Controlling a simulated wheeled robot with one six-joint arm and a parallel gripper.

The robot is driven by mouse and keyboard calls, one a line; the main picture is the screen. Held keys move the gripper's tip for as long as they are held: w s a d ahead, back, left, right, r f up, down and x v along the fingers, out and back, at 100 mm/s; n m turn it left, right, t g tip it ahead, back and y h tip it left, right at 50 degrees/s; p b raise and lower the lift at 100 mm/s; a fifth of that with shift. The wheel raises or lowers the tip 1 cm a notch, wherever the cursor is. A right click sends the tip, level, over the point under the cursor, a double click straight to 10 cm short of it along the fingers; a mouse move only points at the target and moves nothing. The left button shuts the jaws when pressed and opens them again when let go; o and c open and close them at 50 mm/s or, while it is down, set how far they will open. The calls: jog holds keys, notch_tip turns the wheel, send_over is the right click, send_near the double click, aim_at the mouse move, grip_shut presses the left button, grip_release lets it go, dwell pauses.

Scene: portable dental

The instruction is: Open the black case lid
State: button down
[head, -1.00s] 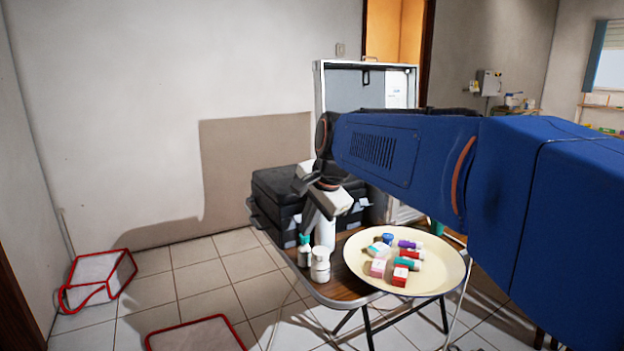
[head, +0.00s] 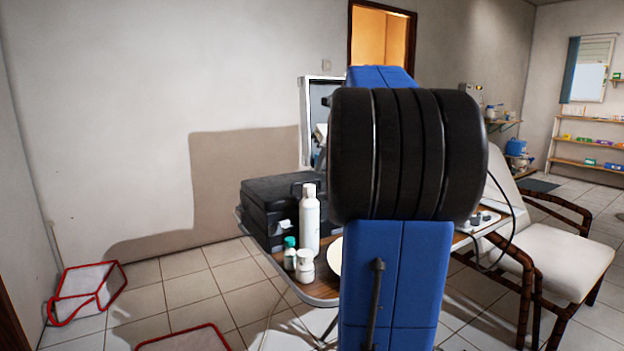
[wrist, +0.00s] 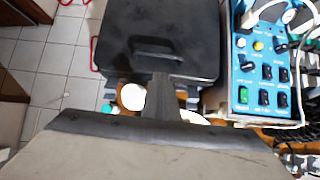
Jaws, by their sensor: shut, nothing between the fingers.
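The black case (head: 268,192) stands on the folding table in the head view, left of my arm, with its lid down. In the wrist view the case (wrist: 195,30) lies flat at top centre, its dark handle (wrist: 157,46) near its lower edge. My gripper (wrist: 161,88) is shut and empty; its fingertips appear just below the handle, over the near edge of the case. I cannot tell whether they touch it. In the head view my arm hides most of the gripper.
A white bottle (head: 309,222), a green-capped bottle (head: 290,257) and a white jar (head: 305,268) stand before the case. A blue control panel (wrist: 247,72) lies right of it in the wrist view. A red-edged basket (head: 88,285) is on the floor; a chair (head: 560,240) stands right.

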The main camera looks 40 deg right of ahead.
jog(key=x, duration=0.9)
jog(key=shift+w+f, duration=0.2)
jog(key=shift+f, duration=0.1)
jog(key=shift+r, duration=0.1)
